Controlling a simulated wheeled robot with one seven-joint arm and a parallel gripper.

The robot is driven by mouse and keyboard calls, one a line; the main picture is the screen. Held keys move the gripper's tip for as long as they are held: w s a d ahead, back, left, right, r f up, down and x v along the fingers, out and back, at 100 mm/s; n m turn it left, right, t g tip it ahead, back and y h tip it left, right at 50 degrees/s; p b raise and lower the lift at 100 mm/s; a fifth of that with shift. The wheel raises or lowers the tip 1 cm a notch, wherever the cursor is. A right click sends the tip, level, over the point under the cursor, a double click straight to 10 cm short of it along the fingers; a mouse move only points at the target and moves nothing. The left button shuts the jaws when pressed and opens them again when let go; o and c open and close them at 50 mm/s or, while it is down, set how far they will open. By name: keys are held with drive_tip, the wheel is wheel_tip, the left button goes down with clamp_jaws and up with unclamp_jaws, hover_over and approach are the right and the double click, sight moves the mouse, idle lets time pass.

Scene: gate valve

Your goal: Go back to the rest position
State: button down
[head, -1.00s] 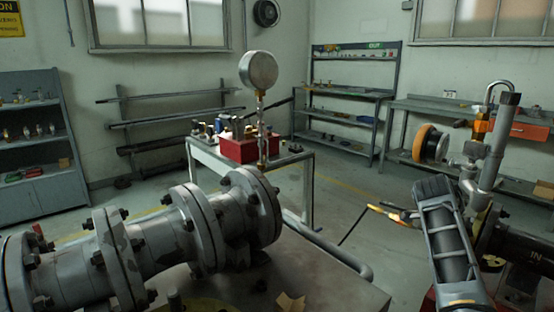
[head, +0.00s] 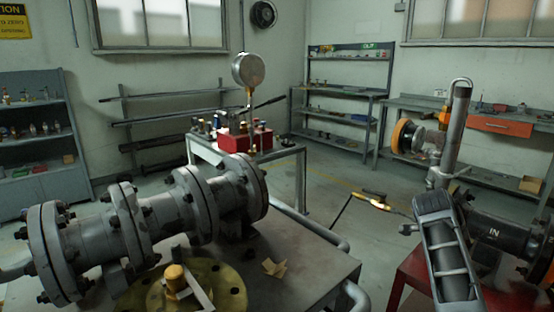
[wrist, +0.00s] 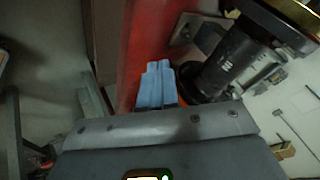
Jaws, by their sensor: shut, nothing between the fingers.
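My gripper (wrist: 158,76) shows in the wrist view as two pale blue fingers pressed together, with nothing between them. It is in front of a red panel (wrist: 144,30) and beside a dark pipe (wrist: 226,65); I cannot tell the exact gap. In the head view the fingers cannot be made out. A dark pipe marked "IN" (head: 492,232) lies at the right, above a red stand (head: 412,277).
A flanged grey pipe (head: 90,240) lies on a metal table (head: 320,262), with a yellowish flange disc (head: 232,290) in front. A pressure gauge (head: 248,69) and a red box (head: 252,139) stand on a trolley. Shelves line the walls.

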drive_tip(key=s+a+f+n+t+y, duration=0.1)
drive_tip(key=s+a+f+n+t, duration=0.3)
drive_tip(key=s+f, duration=0.4)
drive_tip(key=s+a+f+n+t, duration=0.1)
drive_tip(key=s+a+f+n, duration=0.2)
drive_tip(key=s+f+n, duration=0.45)
drive_tip(key=s+a+f+n+t+y+p, duration=0.1)
drive_tip(key=s+a, duration=0.1)
drive_tip(key=s, duration=0.3)
drive_tip(key=s+a+f+n+t+y, duration=0.1)
drive_tip(key=s+a+n, duration=0.15)
drive_tip(key=s, duration=0.25)
drive_tip(key=s+a+r+n+t+y, duration=0.1)
drive_tip(key=s+a+r+n+t, duration=0.2)
drive_tip(key=s, duration=0.5)
drive_tip(key=s+a+r+n+y, duration=0.2)
drive_tip(key=s+a+r, duration=0.2)
drive_tip(key=s+a, duration=0.3)
drive_tip(key=s+a+r+n+t+y, duration=0.1)
drive_tip(key=s+a+r+n+t, duration=0.2)
drive_tip(key=s+r, duration=1)
wheel_tip(320, 180, up, 4)
drive_tip(key=shift+a+f+n+p, duration=0.1)
drive_tip(key=shift+a+n+p, duration=0.2)
drive_tip(key=shift+p, duration=0.15)
drive_tip(key=shift+a, duration=0.1)
